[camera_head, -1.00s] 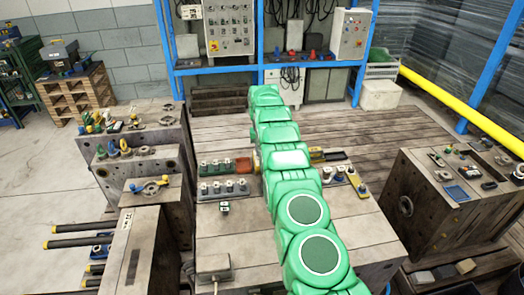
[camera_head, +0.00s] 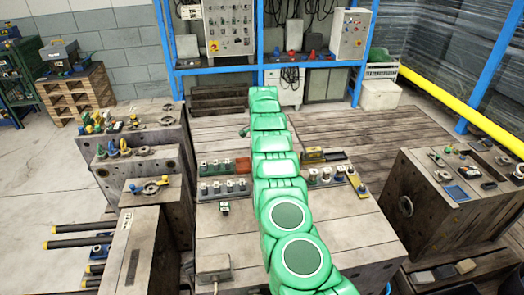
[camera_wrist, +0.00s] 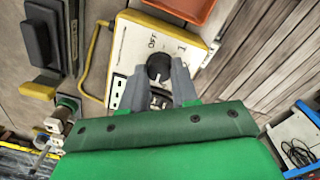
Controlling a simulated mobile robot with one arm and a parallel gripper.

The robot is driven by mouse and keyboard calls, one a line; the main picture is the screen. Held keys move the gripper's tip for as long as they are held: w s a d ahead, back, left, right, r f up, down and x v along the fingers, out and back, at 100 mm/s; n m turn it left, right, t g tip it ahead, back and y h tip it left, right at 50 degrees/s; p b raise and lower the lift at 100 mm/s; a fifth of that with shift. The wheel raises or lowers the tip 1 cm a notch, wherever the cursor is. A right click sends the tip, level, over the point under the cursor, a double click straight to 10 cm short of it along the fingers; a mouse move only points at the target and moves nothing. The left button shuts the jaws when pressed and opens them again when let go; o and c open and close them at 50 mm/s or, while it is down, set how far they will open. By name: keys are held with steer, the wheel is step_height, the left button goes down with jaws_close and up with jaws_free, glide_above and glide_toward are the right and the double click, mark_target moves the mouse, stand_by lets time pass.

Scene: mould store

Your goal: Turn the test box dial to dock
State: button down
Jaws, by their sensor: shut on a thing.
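In the wrist view, the test box (camera_wrist: 128,48) is a white-faced box with a yellow side and a yellow cable or handle at its left. Its dark round dial (camera_wrist: 158,64) sits near the right part of the face, with the mark OFF beside it and another mark farther right. My gripper (camera_wrist: 161,75) is shut on the dial, one grey finger at each side. The dial's pointer and exact setting are hard to make out. In the head view my green arm covers the box and the dial.
A reddish-orange tray (camera_wrist: 188,6) lies close beyond the box. A black block-like item (camera_wrist: 46,38) is to the left. In the head view, small parts holders (camera_head: 216,188) stand left of my arm and others (camera_head: 324,177) right. Bare planks (camera_head: 350,130) lie behind right.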

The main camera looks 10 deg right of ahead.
steer(key=shift+m, duration=1.2)
steer(key=c, duration=0.8)
jaws_free()
steer(key=shift+c, duration=0.2)
step_height(320, 180, up, 7)
steer(key=shift+w+r, duration=0.15)
steer(key=shift+r, duration=0.3)
steer(key=shift+r, duration=0.1)
